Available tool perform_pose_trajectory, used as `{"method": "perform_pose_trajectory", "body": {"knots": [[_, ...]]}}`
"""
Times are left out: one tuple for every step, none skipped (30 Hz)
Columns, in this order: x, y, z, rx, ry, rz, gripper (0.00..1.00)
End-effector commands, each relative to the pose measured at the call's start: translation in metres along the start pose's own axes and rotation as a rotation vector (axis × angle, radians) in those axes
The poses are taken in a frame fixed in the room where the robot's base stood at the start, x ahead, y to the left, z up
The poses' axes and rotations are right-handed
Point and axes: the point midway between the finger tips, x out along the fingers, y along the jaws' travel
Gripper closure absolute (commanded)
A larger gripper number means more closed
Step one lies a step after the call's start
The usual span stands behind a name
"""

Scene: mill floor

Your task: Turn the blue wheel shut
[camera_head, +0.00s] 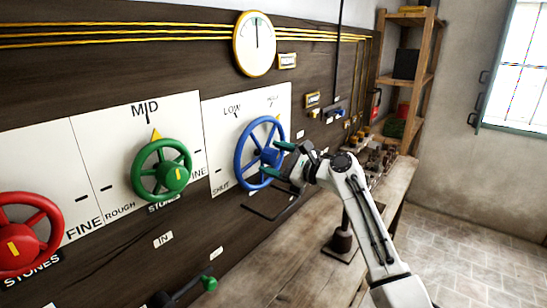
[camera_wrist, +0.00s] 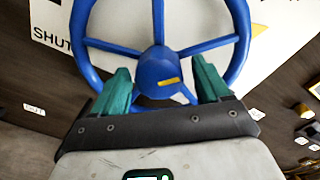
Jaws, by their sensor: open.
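The blue wheel (camera_head: 239,160) is mounted upright on a white panel on the dark wooden wall, right of the green wheel. It has several spokes and a yellow mark on its hub; the hub fills the middle of the wrist view (camera_wrist: 157,68). A yellow pointer shows at its upper right, by the rim. The panel reads SHUT at the wheel's lower left and LOW above it. My gripper (camera_head: 277,160) is at the wheel's right front. Its teal fingers are open, one on each side of the hub in the wrist view (camera_wrist: 160,82). Contact cannot be told.
The green wheel (camera_head: 145,173) and red wheel (camera_head: 45,222) stand to the left. A wooden bench (camera_head: 285,262) runs below the wall, with small items at its far end. A shelf (camera_head: 428,50) stands at the back; the tiled floor right is clear.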

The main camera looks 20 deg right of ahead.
Motion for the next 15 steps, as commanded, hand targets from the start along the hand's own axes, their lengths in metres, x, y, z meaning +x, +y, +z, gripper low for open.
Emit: {"method": "perform_pose_trajectory", "body": {"knots": [[0.0029, 0.0, -0.0002, 0.001, 0.001, 0.0, 0.24], [0.0041, 0.0002, -0.0003, 0.001, 0.001, 0.0, 0.24], [0.0053, 0.0002, -0.0003, 0.001, 0.001, 0.0, 0.24], [0.006, 0.0002, -0.0003, 0.001, 0.001, 0.0, 0.24], [0.0064, 0.0002, -0.0003, 0.0, 0.001, 0.0, 0.24], [0.0068, 0.0003, -0.0003, 0.0, 0.001, 0.0, 0.24], [0.0069, 0.0003, -0.0003, 0.0, 0.001, 0.0, 0.24], [0.0069, 0.0004, -0.0003, 0.0, 0.001, 0.0, 0.24], [0.0069, 0.0004, -0.0003, 0.0, 0.001, 0.0, 0.24], [0.0068, 0.0004, -0.0003, 0.0, 0.001, 0.0, 0.24], [0.0068, 0.0004, -0.0003, 0.0, 0.001, 0.0, 0.24], [0.0068, 0.0004, -0.0003, 0.0, 0.001, 0.0, 0.24], [0.0068, 0.0005, -0.0003, 0.0, 0.001, 0.0, 0.27], [0.0067, 0.0005, -0.0003, 0.0, 0.001, 0.0, 0.3], [0.0067, 0.0005, -0.0003, 0.0, 0.001, 0.0, 0.34]]}}
